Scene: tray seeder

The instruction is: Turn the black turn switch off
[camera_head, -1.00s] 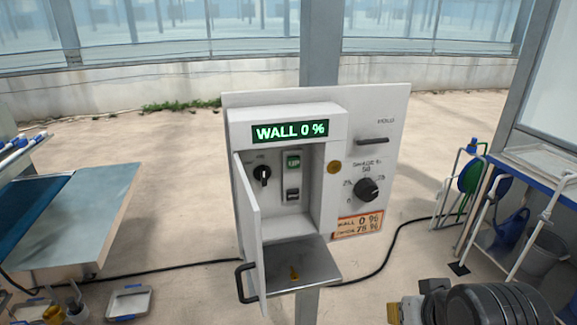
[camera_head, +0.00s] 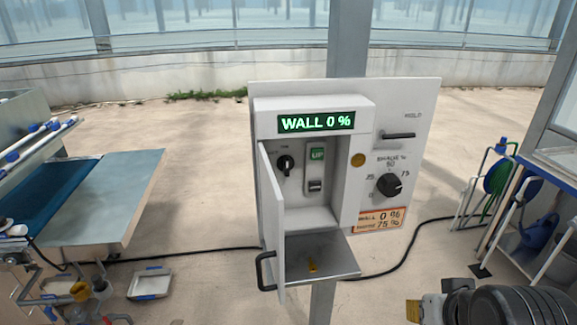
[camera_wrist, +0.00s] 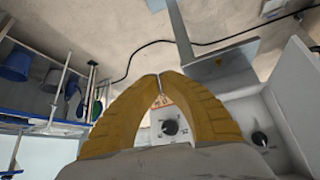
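The black turn switch (camera_head: 286,165) sits on the back wall inside an open grey control box (camera_head: 314,103), left of a rocker switch (camera_head: 315,186) under a green "UP" sign. Its handle looks roughly upright; small lettering above it is hard to read. My gripper (camera_head: 412,311) shows only partly at the bottom right, apart from the box. In the wrist view, my gripper's yellow fingers (camera_wrist: 159,78) meet at the tips with nothing between them. A dark knob (camera_wrist: 259,139), apparently the turn switch, shows to their right.
The box door (camera_head: 271,225) stands open on the left, with a black handle. A shelf (camera_head: 335,262) juts out below. A black shade dial (camera_head: 388,186) sits on the panel's right side. A bench (camera_head: 110,205) stands left, a rack (camera_head: 490,215) right.

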